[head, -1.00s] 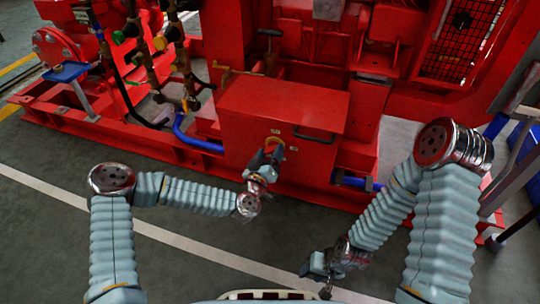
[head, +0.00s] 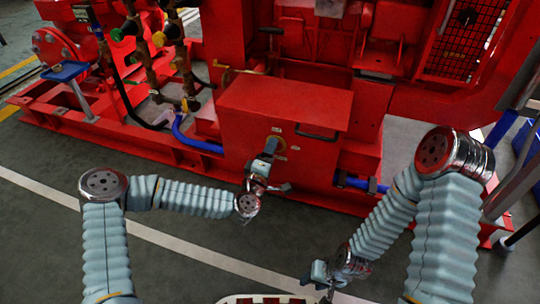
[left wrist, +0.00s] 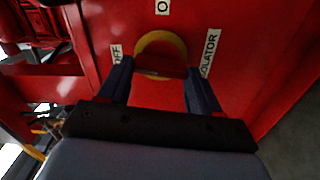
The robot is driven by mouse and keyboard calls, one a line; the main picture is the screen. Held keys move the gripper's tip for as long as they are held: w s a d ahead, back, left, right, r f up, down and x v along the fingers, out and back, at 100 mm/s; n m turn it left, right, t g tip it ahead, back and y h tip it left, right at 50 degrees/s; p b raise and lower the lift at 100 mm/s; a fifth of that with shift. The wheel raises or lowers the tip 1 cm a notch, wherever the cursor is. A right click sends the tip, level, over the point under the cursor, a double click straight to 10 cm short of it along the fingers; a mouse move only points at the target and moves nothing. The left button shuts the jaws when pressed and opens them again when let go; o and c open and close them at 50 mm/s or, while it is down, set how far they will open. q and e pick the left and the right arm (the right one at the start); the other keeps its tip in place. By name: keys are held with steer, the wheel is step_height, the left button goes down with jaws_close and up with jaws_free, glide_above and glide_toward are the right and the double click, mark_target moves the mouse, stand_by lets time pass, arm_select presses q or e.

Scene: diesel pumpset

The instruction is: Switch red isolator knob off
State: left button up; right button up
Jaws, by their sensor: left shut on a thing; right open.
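The red isolator knob (left wrist: 160,66) sits in a yellow ring (left wrist: 161,44) on the front of a red box (head: 285,100). In the left wrist view, a label partly covered by a finger reads "OFF" at its left, "O" is above, and "ISOLATOR" is at its right. My left gripper (head: 269,150) is at the box front with one finger on each side of the knob, shut on it. In the head view the gripper mostly hides the knob. My right gripper (head: 318,282) is open and empty, low over the floor, away from the box.
A dark handle (head: 316,133) is on the box front, right of the knob. Blue pipes (head: 190,138) run left of the box, and a red base frame lies below. A grey rail (head: 515,170) stands at the right. The floor in front is clear.

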arm_select(q)
steer(key=shift+f+n, duration=0.1)
steer(key=shift+n, duration=0.5)
steer(key=o, duration=1.1)
steer(key=shift+c, duration=0.2)
steer(key=p+v, duration=0.1)
steer(key=v, duration=1.3)
